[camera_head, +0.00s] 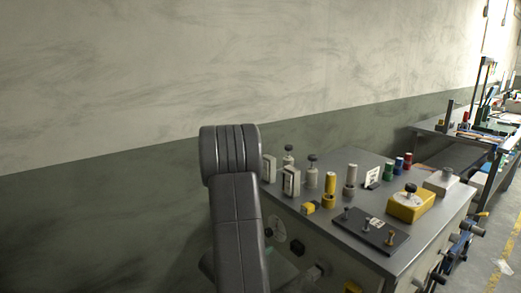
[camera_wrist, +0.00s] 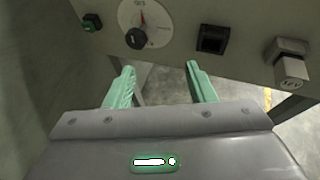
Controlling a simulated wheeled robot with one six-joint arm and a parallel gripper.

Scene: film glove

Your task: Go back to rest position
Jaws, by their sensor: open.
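My gripper (camera_wrist: 160,72) shows in the wrist view with its two green fingers spread apart and nothing between them. It faces the front panel of a grey workbench (camera_wrist: 185,40). On that panel are a round dial with a black knob (camera_wrist: 136,38), a green button (camera_wrist: 93,22), a black square socket (camera_wrist: 212,39) and a grey box-shaped part (camera_wrist: 291,62). In the head view my arm rises in front of the bench's left side, and my gripper is hidden there.
The bench top (camera_head: 411,253) carries several small bottles and cylinders, a yellow box with a black knob (camera_head: 409,204) and a dark plate with pegs (camera_head: 370,231). A wall (camera_head: 100,200) stands behind and left. A second bench (camera_head: 433,126) stands farther right, beside open floor (camera_head: 500,250).

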